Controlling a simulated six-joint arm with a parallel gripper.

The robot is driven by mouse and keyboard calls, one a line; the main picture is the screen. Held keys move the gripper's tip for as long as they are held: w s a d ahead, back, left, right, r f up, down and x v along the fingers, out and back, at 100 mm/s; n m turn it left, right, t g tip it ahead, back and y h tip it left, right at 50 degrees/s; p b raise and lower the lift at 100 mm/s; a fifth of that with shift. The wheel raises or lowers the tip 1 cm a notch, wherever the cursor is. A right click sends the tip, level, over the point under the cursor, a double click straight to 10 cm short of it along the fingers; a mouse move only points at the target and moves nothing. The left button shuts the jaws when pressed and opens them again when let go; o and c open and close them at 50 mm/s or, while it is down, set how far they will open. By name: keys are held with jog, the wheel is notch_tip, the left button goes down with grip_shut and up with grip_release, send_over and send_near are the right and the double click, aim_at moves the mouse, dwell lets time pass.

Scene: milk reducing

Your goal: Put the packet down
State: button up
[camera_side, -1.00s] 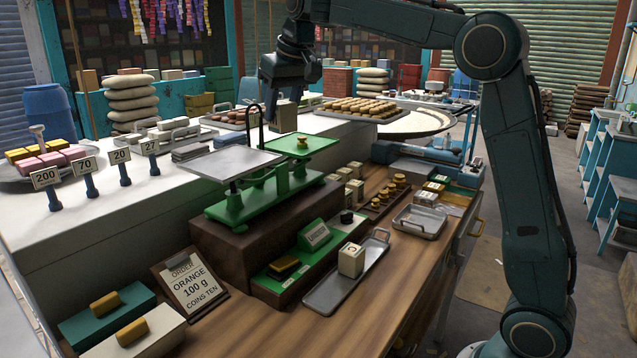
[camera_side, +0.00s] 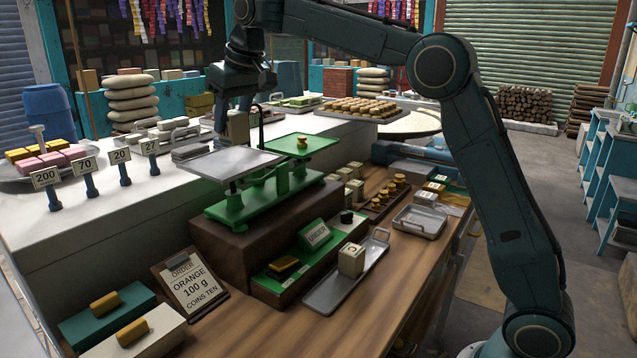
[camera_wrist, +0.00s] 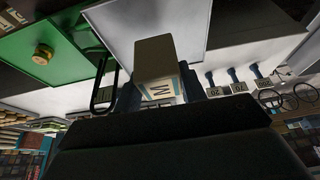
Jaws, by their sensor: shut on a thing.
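My gripper (camera_side: 238,108) is shut on a pale tan packet (camera_side: 237,130). In the side view the packet hangs upright at the far edge of the balance's grey pan (camera_side: 232,164); whether it touches the pan cannot be told. In the wrist view the packet (camera_wrist: 155,58) shows a pale label with a dark letter, against the grey pan (camera_wrist: 205,25). The green balance (camera_side: 245,207) stands on a dark brown block. Its green pan (camera_side: 318,146) carries a small brass weight (camera_side: 302,142).
Number signs (camera_side: 120,156) stand to the left on the white counter. A metal tray (camera_side: 325,292) holds another pale packet (camera_side: 351,260).

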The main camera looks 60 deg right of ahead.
aim_at(239, 114)
jog(key=shift+f, duration=1.95)
jog(key=shift+f, duration=0.15)
jog(key=o, duration=1)
jog(key=v, duration=0.7)
jog(key=shift+r, duration=0.25)
jog(key=shift+s+r, duration=0.1)
jog(key=shift+s, duration=0.05)
